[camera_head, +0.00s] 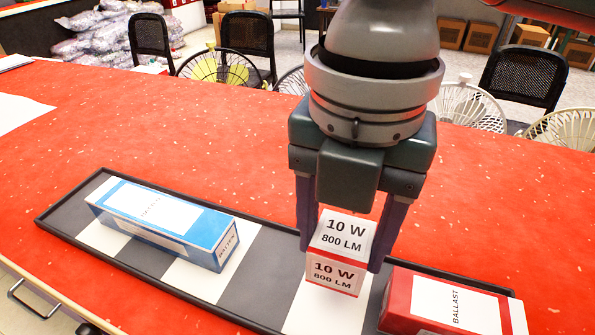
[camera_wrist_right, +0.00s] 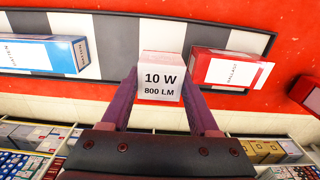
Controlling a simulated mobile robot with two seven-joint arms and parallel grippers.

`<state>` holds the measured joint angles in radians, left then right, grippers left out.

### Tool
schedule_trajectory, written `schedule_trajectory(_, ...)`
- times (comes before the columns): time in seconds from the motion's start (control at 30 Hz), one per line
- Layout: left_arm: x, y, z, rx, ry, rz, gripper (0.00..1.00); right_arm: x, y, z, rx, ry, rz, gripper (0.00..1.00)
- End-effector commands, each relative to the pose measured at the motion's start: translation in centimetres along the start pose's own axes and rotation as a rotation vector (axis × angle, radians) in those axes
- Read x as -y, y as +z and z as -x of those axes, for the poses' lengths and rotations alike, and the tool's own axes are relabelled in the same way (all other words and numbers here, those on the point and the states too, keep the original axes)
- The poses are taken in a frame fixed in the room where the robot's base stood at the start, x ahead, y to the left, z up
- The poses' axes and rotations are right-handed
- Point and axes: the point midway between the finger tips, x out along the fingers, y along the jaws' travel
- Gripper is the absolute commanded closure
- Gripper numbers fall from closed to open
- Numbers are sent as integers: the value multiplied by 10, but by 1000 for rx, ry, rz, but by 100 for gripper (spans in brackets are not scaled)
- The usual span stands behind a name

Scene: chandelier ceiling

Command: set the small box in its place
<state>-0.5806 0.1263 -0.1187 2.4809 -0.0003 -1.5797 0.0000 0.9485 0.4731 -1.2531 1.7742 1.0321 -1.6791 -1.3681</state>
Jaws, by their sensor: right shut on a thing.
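The small white and red box (camera_head: 335,275), marked 10 W 800 LM, is upright between the fingers of my right gripper (camera_head: 342,252). The fingers press on its two sides. The box is over a white stripe of the long black-rimmed tray (camera_head: 262,322), between the blue box and the red box. I cannot tell whether its bottom touches the tray. In the right wrist view the small box (camera_wrist_right: 161,77) sits between the purple fingers (camera_wrist_right: 160,85), with its label facing the camera. My left gripper is not in view.
A long blue batten box (camera_head: 165,222) lies on the tray at left. A red ballast box (camera_head: 450,305) stands close at right. The red speckled tabletop (camera_head: 500,220) is clear behind the tray. Chairs (camera_head: 525,75) stand beyond. In the wrist view, shelves of goods (camera_wrist_right: 30,140) show below.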

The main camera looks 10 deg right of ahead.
Motion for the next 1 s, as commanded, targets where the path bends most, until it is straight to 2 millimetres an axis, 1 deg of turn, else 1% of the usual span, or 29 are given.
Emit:
schedule_trajectory(0.03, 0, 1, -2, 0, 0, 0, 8, 0, 0, -7, -1, -1, -2, 94)
schedule_trajectory(0.17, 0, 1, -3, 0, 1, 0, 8, 0, 0, -14, -1, 1, -1, 94)
schedule_trajectory(0.23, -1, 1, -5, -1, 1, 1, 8, 0, 0, -22, -1, -1, -1, 94)
schedule_trajectory(0.4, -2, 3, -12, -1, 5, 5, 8, 0, -1, -49, -2, -1, -1, 94)
schedule_trajectory(0.43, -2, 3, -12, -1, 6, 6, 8, 0, -1, -52, -2, -1, -1, 94)
schedule_trajectory(0.83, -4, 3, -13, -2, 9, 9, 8, 0, 0, -58, 0, 0, 0, 94)
schedule_trajectory(0.87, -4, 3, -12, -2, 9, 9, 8, 0, 0, -57, 0, 1, 0, 35)
schedule_trajectory(1.0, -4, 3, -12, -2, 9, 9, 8, 0, 0, -57, 0, 0, 0, 20)
